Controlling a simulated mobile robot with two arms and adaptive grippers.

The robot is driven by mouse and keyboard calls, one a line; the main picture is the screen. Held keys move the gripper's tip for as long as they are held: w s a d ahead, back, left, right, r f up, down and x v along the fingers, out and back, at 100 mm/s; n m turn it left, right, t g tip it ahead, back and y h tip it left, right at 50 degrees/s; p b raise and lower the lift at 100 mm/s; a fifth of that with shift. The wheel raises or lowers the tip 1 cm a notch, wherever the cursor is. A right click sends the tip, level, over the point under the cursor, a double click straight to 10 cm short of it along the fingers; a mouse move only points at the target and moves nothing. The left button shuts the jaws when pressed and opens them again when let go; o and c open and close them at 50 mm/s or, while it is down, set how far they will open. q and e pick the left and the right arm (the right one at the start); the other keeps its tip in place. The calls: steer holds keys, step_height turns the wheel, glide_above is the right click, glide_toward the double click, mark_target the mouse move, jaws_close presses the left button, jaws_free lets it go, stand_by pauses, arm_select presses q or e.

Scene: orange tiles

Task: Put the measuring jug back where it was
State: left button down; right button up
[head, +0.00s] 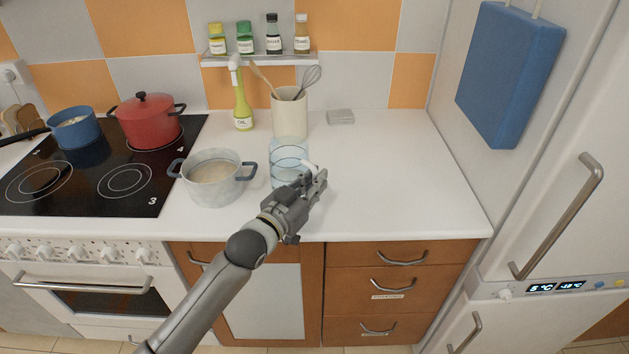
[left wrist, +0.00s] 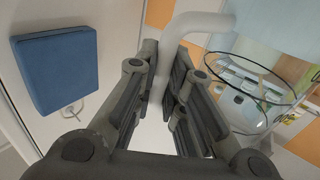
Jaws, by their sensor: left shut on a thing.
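The measuring jug (head: 288,155) is clear bluish glass or plastic with a pale handle. It is upright at the white counter, right of the grey pot and in front of the utensil crock. My left gripper (head: 312,181) is at the jug's right side, shut on its handle. The left wrist view shows the white handle (left wrist: 160,85) between the fingers of my left gripper (left wrist: 165,90), with the jug's round rim (left wrist: 240,75) to the right. I cannot tell whether the jug's base touches the counter. My right gripper is not in view.
A grey pot (head: 212,180) stands close left of the jug. Behind are a crock (head: 290,117) with utensils, an oil bottle (head: 242,108) and a small clear box (head: 340,117). The counter (head: 400,180) to the right is clear, up to the fridge (head: 560,200).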

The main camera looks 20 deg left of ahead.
arm_select(q)
steer(key=c, duration=2)
jaws_free()
steer(key=shift+f, duration=0.15)
steer(key=o, duration=0.5)
steer(key=shift+r, duration=0.2)
steer(key=b+v, duration=0.1)
steer(key=v, duration=1.1)
steer(key=shift+b, duration=0.3)
steer(key=shift+r, duration=0.15)
